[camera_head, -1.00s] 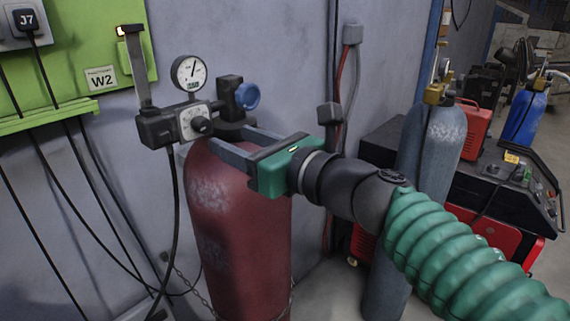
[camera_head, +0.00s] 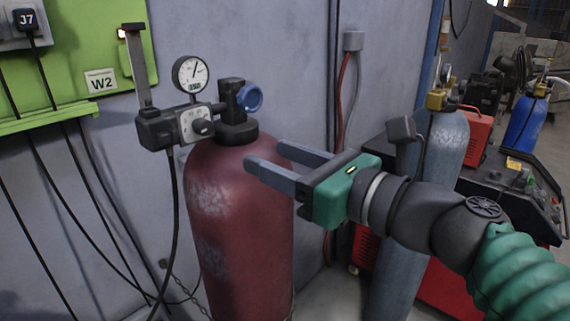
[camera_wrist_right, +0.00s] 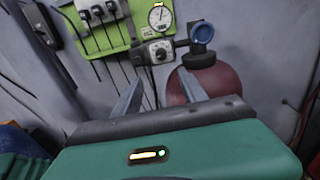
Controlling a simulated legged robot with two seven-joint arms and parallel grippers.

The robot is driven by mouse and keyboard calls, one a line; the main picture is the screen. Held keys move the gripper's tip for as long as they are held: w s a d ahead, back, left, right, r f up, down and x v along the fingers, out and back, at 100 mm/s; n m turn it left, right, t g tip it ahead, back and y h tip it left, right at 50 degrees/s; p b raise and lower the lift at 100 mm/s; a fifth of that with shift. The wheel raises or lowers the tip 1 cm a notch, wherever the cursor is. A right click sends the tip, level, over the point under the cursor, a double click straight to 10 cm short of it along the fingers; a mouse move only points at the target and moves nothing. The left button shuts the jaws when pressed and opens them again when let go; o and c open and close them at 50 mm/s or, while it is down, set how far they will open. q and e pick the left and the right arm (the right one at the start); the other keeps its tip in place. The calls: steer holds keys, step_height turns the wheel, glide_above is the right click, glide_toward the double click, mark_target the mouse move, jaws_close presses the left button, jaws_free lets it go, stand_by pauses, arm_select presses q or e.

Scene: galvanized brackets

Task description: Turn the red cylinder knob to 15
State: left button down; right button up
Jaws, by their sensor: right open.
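The red cylinder (camera_head: 240,215) stands upright against the grey wall; its top also shows in the right wrist view (camera_wrist_right: 215,80). On its valve sit a dark regulator with a pale dial plate and a small black knob (camera_head: 203,127), a round gauge (camera_head: 190,73) and a blue round handwheel (camera_head: 248,97). The knob also shows in the right wrist view (camera_wrist_right: 161,53); its exact setting is too small to read. My right gripper (camera_head: 263,165) is open and empty, its two fingers pointing left, right of and below the knob, apart from it. My left gripper is not in view.
A green panel (camera_head: 75,50) marked W2 with hanging cables is at the left. A grey cylinder (camera_head: 430,150), a red and black machine (camera_head: 510,200) and a blue cylinder (camera_head: 525,122) stand at the right. A chain (camera_head: 188,290) hangs low beside the red cylinder.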

steer(key=shift+s+d, duration=0.4)
steer(key=shift+s, duration=0.1)
steer(key=shift+w+d, duration=0.1)
steer(key=shift+b, duration=0.35)
